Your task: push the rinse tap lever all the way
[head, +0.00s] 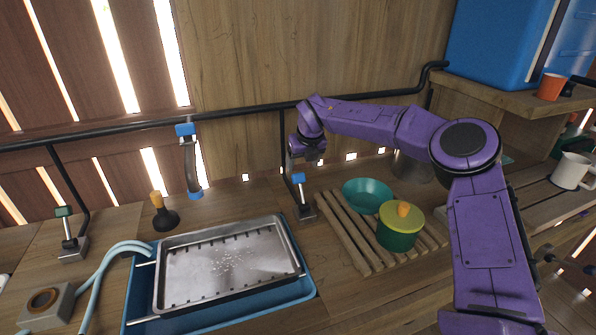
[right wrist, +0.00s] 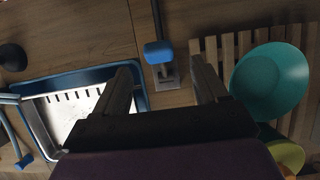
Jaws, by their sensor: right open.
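The blue-topped lever (head: 299,178), beside the sink's back right corner, stands close to upright on a small metal base. It appears to be the rinse tap lever, matching the blue-ended spout (head: 190,165). My right gripper (head: 303,160) is just above and behind it, pointing down. In the right wrist view, the lever's blue knob (right wrist: 158,52) shows between the lines of the two spread fingers, a little beyond their tips. The gripper (right wrist: 161,72) is open and empty; I see no contact with the knob. My left gripper is not in view.
A second lever with a green top (head: 63,212) stands at the left. The sink tray (head: 230,265) lies left of the blue lever. A slatted rack (head: 345,235) with a teal bowl (head: 367,195) and green pot (head: 399,236) is at its right. A dark pipe (head: 240,112) runs behind.

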